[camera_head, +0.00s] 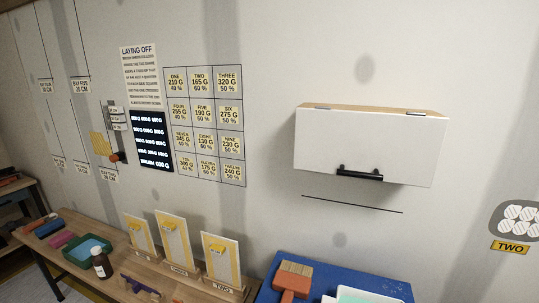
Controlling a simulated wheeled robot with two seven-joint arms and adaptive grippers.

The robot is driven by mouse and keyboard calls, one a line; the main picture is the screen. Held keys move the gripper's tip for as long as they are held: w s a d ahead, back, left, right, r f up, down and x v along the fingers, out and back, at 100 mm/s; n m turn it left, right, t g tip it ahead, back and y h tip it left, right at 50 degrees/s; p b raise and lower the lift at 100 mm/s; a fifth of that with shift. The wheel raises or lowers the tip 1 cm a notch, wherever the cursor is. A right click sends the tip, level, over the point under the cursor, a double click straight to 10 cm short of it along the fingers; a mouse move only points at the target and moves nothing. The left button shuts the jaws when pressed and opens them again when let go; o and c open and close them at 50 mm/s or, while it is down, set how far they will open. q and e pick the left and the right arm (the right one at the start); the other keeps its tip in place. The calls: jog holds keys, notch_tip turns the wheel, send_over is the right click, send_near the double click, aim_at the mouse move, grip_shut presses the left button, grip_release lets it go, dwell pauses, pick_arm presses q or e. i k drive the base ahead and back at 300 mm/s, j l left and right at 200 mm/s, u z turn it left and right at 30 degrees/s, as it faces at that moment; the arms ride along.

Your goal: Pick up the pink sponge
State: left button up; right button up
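A small pink block (61,239), which looks like the pink sponge, lies on the wooden bench (135,268) at the lower left. It sits between a blue item (49,229) and a teal tray (87,250). It is small in the picture, so its texture cannot be made out. Neither of my grippers is in view.
A dark bottle (101,264) stands at the teal tray's front corner. A red roll-like item (35,224) lies farther left. Upright boards with yellow pieces (176,243) stand right. A brush (293,279) lies on a blue surface (325,277). A white cabinet (365,145) juts from the wall.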

aim_at(57, 241)
jog(key=u, duration=1.7)
